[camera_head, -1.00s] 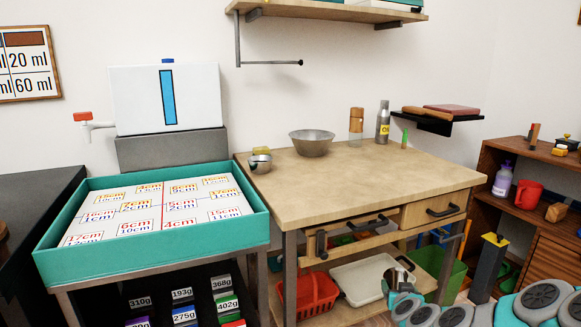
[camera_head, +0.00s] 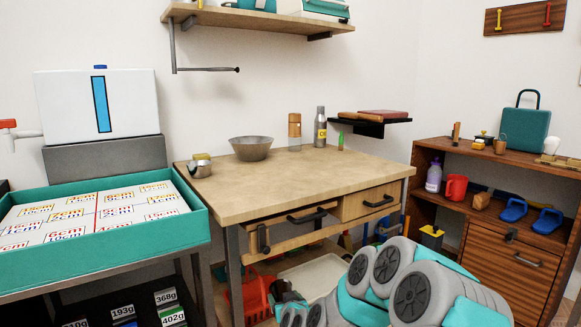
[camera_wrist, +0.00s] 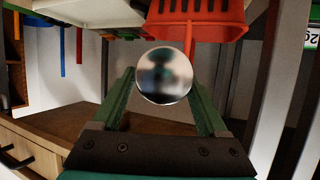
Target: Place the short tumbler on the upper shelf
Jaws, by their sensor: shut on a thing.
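A shiny, round, mirror-like thing (camera_wrist: 163,76), apparently the short tumbler seen end-on, is between the two green fingers of my gripper (camera_wrist: 162,80) in the wrist view. The gripper is shut on it. The thing's sides are hidden from this angle. In the head view my arm is low at the front, and the held tumbler cannot be made out. A wooden wall shelf (camera_head: 250,20) hangs high above the worktable, with teal and white boxes on it.
The worktable (camera_head: 290,185) carries a metal bowl (camera_head: 251,148), a small metal cup (camera_head: 199,169) and bottles at the back; its middle is clear. A red basket (camera_wrist: 205,20) is close to my gripper. A brown shelf unit (camera_head: 510,228) stands at right.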

